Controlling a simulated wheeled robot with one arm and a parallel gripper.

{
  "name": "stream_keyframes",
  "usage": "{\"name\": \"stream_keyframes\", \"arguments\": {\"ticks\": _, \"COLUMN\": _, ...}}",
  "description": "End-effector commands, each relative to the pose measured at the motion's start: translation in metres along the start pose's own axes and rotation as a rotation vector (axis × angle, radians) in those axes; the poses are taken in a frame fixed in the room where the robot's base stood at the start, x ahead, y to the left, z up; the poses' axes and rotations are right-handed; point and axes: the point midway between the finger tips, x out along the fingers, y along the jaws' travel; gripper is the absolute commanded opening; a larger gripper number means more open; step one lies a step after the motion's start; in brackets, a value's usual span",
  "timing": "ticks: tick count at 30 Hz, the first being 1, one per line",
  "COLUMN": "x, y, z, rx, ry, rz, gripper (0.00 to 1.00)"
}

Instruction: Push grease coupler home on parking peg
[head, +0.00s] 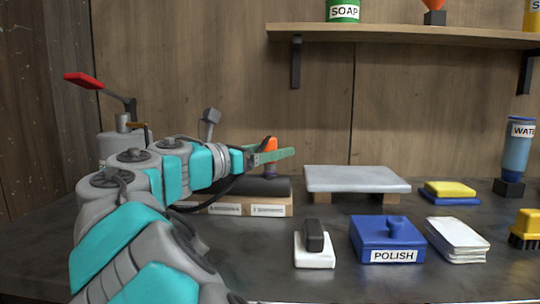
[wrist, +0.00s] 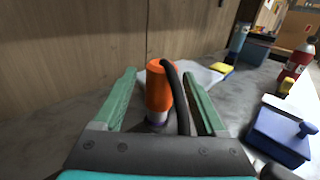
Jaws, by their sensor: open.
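The grease coupler is an orange cylinder (wrist: 159,85) with a black hose (wrist: 181,95) at its top, standing between my fingers in the wrist view. In the head view its orange top (head: 270,144) shows just above my green fingers. My gripper (wrist: 160,72) is open, with one finger on each side of the coupler and a gap at the left; in the head view my gripper (head: 290,153) points right. A pale, purplish section shows under the orange body. The parking peg is not clearly visible, and I cannot tell how far down the coupler sits.
A grey slab on wooden blocks (head: 357,179) stands right of my gripper. A blue POLISH box (head: 388,242), white-based brush (head: 314,250) and folded cloths (head: 456,240) lie in front. A red-handled pump (head: 84,80) stands left. A shelf (head: 410,36) hangs above.

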Motion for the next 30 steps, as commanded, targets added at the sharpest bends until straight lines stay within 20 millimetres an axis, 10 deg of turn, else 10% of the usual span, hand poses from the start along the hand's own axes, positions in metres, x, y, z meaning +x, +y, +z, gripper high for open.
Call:
{"name": "stream_keyframes", "arguments": {"ticks": 12, "x": 0.027, "y": -0.001, "z": 0.000, "rx": 0.001, "ry": 0.001, "rz": -0.003, "gripper": 0.74}}
{"name": "stream_keyframes", "arguments": {"ticks": 30, "x": 0.027, "y": -0.001, "z": -0.001, "rx": 0.000, "ry": 0.001, "rz": -0.003, "gripper": 0.06}}
